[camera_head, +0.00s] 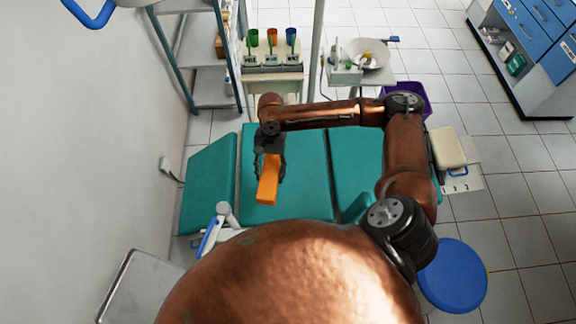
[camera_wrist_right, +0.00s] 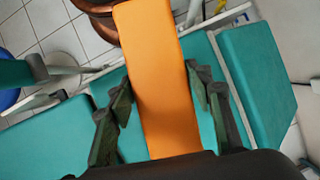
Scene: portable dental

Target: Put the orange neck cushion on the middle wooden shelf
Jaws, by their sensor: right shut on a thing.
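The orange neck cushion (camera_head: 267,181) is a narrow block held in my right gripper (camera_head: 269,160), above the teal dental couch (camera_head: 305,185). In the right wrist view the cushion (camera_wrist_right: 155,60) sits lengthwise between the two dark fingers of the gripper (camera_wrist_right: 162,88), which are shut on it. A shelf rack (camera_head: 205,85) with a blue-grey frame and pale shelves stands at the upper left, beyond the couch. I cannot tell which of its shelves is the middle wooden one. My left gripper is out of view.
A cart (camera_head: 272,80) with coloured cups stands right of the rack. A basin stand (camera_head: 366,60) and a purple bin (camera_head: 410,98) are behind my right arm. A blue stool (camera_head: 453,275) is at lower right. A wall (camera_head: 80,150) bounds the left.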

